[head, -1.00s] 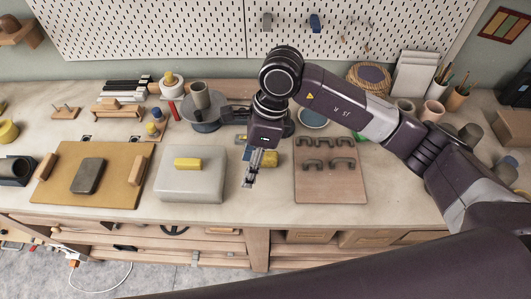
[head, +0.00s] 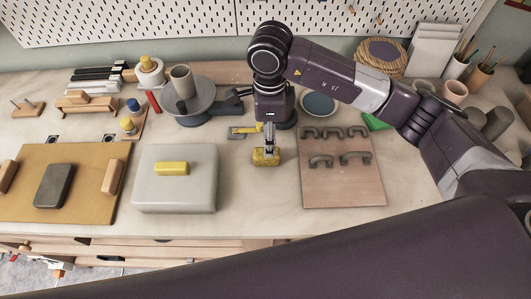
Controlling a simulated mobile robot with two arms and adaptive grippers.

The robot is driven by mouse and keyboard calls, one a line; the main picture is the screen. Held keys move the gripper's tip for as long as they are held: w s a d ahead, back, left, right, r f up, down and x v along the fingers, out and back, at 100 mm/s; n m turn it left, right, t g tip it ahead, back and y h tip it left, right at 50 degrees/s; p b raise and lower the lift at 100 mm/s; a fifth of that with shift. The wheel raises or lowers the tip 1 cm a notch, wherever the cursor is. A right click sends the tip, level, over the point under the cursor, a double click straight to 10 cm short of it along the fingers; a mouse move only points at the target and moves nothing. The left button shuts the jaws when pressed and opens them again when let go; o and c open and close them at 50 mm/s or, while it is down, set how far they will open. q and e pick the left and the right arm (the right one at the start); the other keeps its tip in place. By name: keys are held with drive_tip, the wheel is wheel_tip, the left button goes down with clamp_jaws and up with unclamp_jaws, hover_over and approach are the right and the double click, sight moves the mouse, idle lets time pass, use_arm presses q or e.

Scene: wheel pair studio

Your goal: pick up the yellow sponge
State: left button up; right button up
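The yellow sponge (head: 266,158) lies on the workbench, between a grey slab and a board with dark handles. My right gripper (head: 270,149) points down at it, its fingertips at the sponge's top and partly overlapping it. I cannot tell whether the fingers straddle the sponge or grip it. My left gripper is not in view.
The grey slab (head: 175,196) with a yellow block (head: 171,168) on top stands to the left. The wooden board (head: 341,186) with several dark handles lies to the right. A yellow-handled tool (head: 243,130) lies just behind the sponge. Bare bench lies in front.

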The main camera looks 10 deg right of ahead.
sight(259, 160)
drive_tip(key=shift+s+a+f+p, duration=0.1)
drive_tip(key=shift+s+f+p, duration=0.35)
drive_tip(key=shift+f, duration=0.2)
drive_tip(key=f, duration=0.1)
drive_tip(key=f+p, duration=0.1)
drive_tip(key=f, duration=0.1)
drive_tip(key=f+p, duration=0.1)
drive_tip(key=shift+a+f, duration=0.2)
drive_tip(key=shift+a, duration=0.1)
drive_tip(key=shift+f, duration=0.3)
drive_tip(key=shift+s, duration=0.1)
drive_tip(key=shift+c, duration=0.6)
drive_tip(key=c, duration=1)
